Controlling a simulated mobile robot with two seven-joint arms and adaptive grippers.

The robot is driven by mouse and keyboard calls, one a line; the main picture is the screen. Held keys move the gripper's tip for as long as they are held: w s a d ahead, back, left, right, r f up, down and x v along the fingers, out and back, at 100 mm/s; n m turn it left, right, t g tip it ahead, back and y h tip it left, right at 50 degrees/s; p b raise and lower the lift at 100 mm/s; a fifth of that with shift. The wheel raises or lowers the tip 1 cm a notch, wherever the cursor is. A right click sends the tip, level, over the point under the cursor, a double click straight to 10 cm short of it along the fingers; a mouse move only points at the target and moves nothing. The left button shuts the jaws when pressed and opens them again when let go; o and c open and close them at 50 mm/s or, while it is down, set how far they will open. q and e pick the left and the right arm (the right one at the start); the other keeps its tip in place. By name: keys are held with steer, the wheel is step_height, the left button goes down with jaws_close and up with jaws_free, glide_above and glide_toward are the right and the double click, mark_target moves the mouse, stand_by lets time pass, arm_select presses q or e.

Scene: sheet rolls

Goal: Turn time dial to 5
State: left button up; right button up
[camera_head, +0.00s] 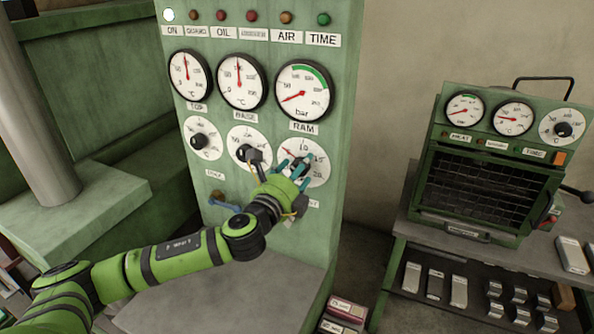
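A tall green control panel (345,100) carries three white round dials with black knobs in its lower row. My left gripper (296,162) is at the right-hand dial (321,172), its teal-tipped fingers beside and over the dark knob. The gripper hides part of the dial face and most of the label below it, so I cannot read its name or setting. I cannot tell whether the fingers grip the knob. The middle dial (236,138) is partly behind the gripper; the left dial (203,150) is clear. My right gripper is not in view.
Gauges, lamps and labels sit above the dials, one lamp label reading TIME (322,40). A small green oven (490,235) at right has its own dial (573,118) above a TIME label. Metal blocks (459,290) lie on the bench below it.

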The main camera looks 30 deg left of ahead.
arm_select(q)
steer(key=s, duration=1.2)
steer(key=shift+d, duration=0.35)
